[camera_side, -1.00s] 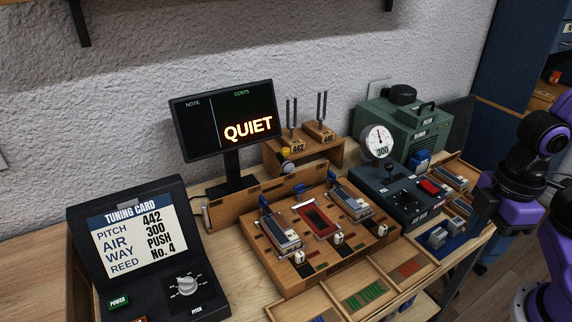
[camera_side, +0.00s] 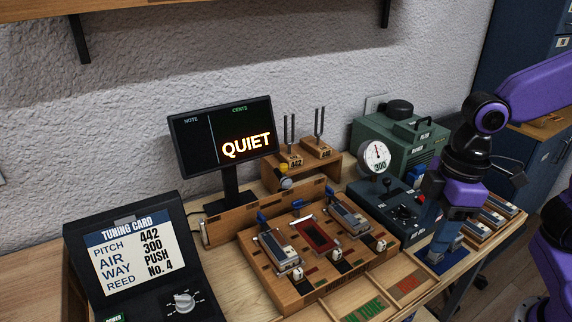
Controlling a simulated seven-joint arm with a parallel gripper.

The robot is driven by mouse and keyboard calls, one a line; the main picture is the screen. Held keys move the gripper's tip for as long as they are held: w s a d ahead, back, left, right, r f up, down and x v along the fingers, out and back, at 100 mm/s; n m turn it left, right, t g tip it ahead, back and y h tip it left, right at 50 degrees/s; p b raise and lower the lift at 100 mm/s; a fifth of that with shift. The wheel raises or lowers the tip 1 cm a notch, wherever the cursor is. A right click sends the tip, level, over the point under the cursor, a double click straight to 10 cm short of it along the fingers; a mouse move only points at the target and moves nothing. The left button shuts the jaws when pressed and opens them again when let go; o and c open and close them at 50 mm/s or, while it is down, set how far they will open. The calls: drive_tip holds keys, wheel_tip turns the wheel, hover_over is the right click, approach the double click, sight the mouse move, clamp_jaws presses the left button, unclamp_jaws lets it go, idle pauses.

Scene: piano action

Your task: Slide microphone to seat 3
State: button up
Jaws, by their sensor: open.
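What looks like the microphone is a small grey piece with a yellow top (camera_side: 285,178). It stands by the wooden rail (camera_side: 270,210) behind the reed board, near the rail's middle. The wooden reed board (camera_side: 262,275) has three seats side by side: blue-grey reed blocks sit at the left (camera_side: 281,250) and right (camera_side: 348,217), and a red plate (camera_side: 315,236) sits in the middle. I cannot read seat numbers. My gripper (camera_side: 440,252) is open, pointing down over the dark blue mat at the right, well away from the microphone. Its fingertips overlap the blue-grey pieces there, so contact is unclear.
A dark control box with a gauge (camera_side: 376,156) stands between my gripper and the board. Two tuning forks (camera_side: 304,135) stand on a wooden shelf behind the rail. The display (camera_side: 222,135) reads QUIET. Trays (camera_side: 408,287) line the front edge.

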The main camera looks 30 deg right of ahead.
drive_tip(key=w+a+r, duration=0.2)
drive_tip(key=w+a, duration=0.1)
drive_tip(key=w, duration=0.4)
wheel_tip(320, 180, up, 6)
drive_tip(key=m+t+y, duration=0.2)
drive_tip(key=m+t, duration=0.1)
hover_over(285, 165)
drive_tip(key=s+d, duration=0.5)
drive_tip(key=x, duration=1.7)
drive_tip(key=shift+w+r, duration=0.1)
clamp_jaws()
drive_tip(key=d, duration=1.1)
